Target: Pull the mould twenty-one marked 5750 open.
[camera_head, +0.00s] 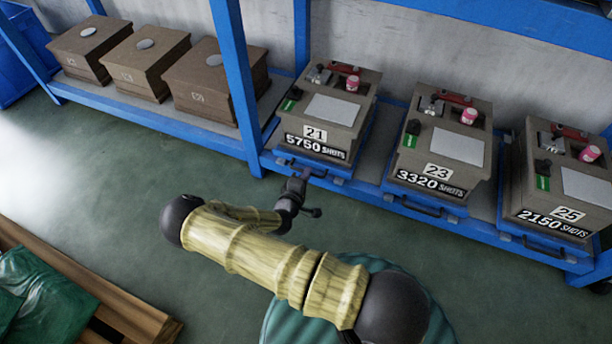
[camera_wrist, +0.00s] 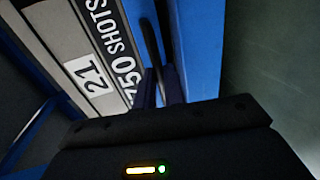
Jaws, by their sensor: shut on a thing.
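Mould 21 (camera_head: 331,108) is a grey-brown box with a "21" plate and a "5750 SHOTS" label on its front. It sits on a blue tray (camera_head: 340,180) on the blue rack, roughly in line with its neighbours. My gripper (camera_head: 303,175) is at the tray's front, below the label. In the wrist view, its dark fingers (camera_wrist: 160,88) are shut on the dark handle bar (camera_wrist: 150,42), beside the blue tray front. The label (camera_wrist: 117,45) shows there at the left. My gripper hides part of the handle in the head view.
Mould 23 (camera_head: 455,148), marked 3320, and mould 25 (camera_head: 590,188), marked 2150, stand to the right. Several brown boxes (camera_head: 140,62) are on the left shelf. A blue rack post (camera_head: 236,85) stands left of mould 21. Green floor (camera_head: 130,165) is clear before the rack.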

